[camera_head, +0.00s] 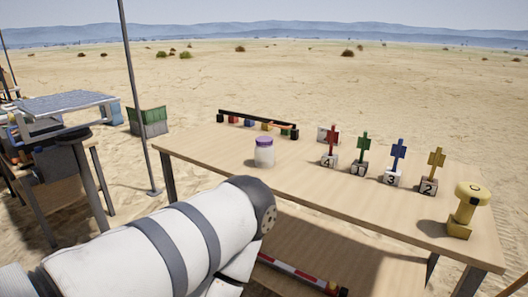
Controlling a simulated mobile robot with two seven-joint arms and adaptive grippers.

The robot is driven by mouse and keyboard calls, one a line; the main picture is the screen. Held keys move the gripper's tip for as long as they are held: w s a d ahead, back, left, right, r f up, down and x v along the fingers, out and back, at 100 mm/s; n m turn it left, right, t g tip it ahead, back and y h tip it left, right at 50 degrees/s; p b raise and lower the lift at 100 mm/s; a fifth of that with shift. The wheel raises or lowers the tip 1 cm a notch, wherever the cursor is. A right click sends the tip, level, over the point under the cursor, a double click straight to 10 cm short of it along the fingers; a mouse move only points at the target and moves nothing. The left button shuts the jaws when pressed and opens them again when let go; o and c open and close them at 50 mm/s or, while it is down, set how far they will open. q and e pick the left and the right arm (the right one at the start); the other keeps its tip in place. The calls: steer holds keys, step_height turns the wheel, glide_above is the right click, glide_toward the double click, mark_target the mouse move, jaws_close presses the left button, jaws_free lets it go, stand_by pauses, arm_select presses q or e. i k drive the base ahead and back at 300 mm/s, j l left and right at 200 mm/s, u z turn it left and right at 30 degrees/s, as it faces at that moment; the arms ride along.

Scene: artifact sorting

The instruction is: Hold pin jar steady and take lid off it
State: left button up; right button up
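The pin jar (264,156) is a small whitish jar standing upright on the wooden table, left of the table's middle. Its purple lid (264,141) sits on top of it. What is inside the jar is too small to tell. A white and grey arm of mine reaches in from the lower left and ends in front of the table, apart from the jar. Neither of my grippers shows in this view.
The wooden table (300,183) holds a black rack (257,122) with small coloured items behind the jar. Several coloured pins on numbered blocks, including a red one (332,146), stand to the right. A yellow device (467,207) stands at the right end. Table space around the jar is clear.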

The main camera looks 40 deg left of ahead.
mark_target(264, 156)
steer(key=i+j, duration=0.1)
steer(key=j, duration=0.3)
steer(key=i+j, duration=0.15)
steer(key=j, duration=0.3)
steer(key=i+j, duration=0.1)
steer(key=j, duration=0.3)
steer(key=i+j, duration=0.15)
steer(key=j, duration=0.3)
